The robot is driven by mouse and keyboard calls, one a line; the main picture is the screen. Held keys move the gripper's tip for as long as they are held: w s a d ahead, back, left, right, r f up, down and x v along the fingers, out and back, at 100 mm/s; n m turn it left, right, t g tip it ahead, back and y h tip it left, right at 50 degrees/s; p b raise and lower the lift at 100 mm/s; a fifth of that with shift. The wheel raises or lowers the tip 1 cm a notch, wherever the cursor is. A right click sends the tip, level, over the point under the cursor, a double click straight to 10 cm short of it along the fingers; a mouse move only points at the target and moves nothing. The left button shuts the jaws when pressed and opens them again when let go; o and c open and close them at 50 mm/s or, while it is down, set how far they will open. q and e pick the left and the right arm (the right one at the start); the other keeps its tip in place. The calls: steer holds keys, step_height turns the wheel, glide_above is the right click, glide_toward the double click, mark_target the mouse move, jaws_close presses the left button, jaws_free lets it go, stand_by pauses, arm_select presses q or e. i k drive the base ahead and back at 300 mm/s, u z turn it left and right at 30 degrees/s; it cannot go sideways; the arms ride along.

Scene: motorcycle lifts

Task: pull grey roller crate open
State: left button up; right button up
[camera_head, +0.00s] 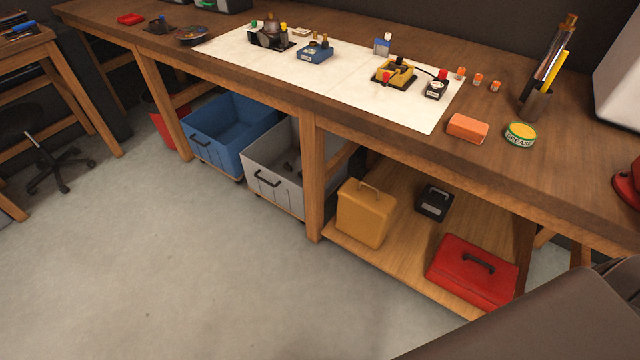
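The grey roller crate (272,200) stands on the floor under the long wooden workbench. It is between the blue crate and a wooden bench leg. A dark handle (267,179) is on its front face. Its top is open and a few small dark items lie inside. Its rear part is hidden under the bench top. Its front is roughly level with the bench legs. Neither of my grippers is in view. A dark grey shape at the bottom right seems to be part of my own body.
A blue crate (203,156) stands left of the grey one. Right of the bench leg (314,195), a low shelf (375,255) bears a yellow case (362,215), a black box (434,203) and a red toolbox (470,272). The floor (180,270) in front is clear.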

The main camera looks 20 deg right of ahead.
mark_target(263, 161)
steer(key=u, duration=0.25)
steer(key=k, duration=0.5)
steer(key=u, duration=0.2)
steer(key=i, duration=1.1)
steer(key=z, duration=1.1)
